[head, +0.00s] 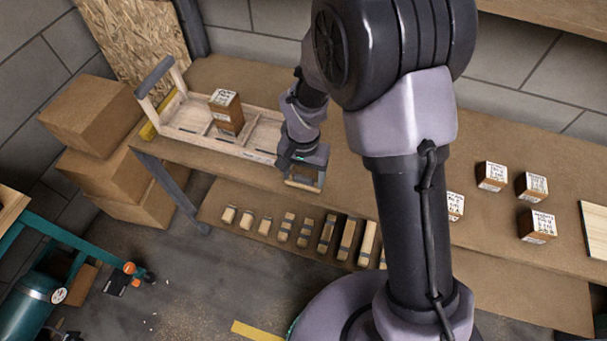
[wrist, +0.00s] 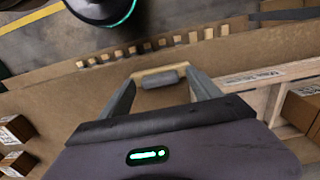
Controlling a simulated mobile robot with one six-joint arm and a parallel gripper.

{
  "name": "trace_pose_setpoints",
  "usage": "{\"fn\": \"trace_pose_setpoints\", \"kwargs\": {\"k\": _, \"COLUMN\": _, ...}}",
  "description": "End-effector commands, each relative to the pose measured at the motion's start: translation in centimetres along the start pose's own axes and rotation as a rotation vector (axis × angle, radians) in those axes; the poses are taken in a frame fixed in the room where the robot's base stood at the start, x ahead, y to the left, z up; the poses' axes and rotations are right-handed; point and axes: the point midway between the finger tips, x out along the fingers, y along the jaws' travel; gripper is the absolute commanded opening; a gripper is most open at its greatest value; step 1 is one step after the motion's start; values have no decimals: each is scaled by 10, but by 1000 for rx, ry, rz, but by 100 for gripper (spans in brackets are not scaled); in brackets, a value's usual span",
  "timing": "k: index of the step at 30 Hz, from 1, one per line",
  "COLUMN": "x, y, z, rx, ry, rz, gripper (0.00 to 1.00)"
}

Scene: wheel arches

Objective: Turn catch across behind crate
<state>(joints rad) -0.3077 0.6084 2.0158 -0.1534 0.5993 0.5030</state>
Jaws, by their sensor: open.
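The crate (head: 183,143) is a long pale wooden tray with compartments and a grey bar at its left end. It stands on the brown bench, and its side rail (wrist: 262,76) shows at the right of the wrist view. A labelled brown block (head: 226,112) sits in it. My gripper (head: 304,184) is open just beyond the crate's right end, low over the bench's front part. In the wrist view, a pale wooden strip with a grey rounded piece (wrist: 161,78), perhaps the catch, lies between my fingertips (wrist: 161,84). I cannot tell whether they touch it.
Several small labelled blocks (head: 537,226) stand on the bench to the right, near a pale board (head: 595,228). A lower shelf (head: 225,199) holds a row of wooden pieces. Cardboard boxes (head: 92,115) are stacked left of the bench. Bare bench lies right of the crate.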

Motion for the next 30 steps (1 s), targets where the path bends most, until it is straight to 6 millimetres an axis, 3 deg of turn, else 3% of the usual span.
{"fn": "trace_pose_setpoints", "kwargs": {"k": 2, "x": 0, "y": 0, "z": 0, "rx": 0, "ry": 0, "rz": 0, "gripper": 69}}
{"fn": "trace_pose_setpoints", "kwargs": {"k": 11, "x": 0, "y": 0, "z": 0, "rx": 0, "ry": 0, "rz": 0, "gripper": 10}}
{"fn": "trace_pose_setpoints", "kwargs": {"k": 20, "x": -1, "y": 0, "z": 0, "rx": -47, "ry": 0, "rz": 0, "gripper": 10}}
{"fn": "trace_pose_setpoints", "kwargs": {"k": 30, "x": -2, "y": 0, "z": 0, "rx": -293, "ry": -2, "rz": 0, "gripper": 10}}
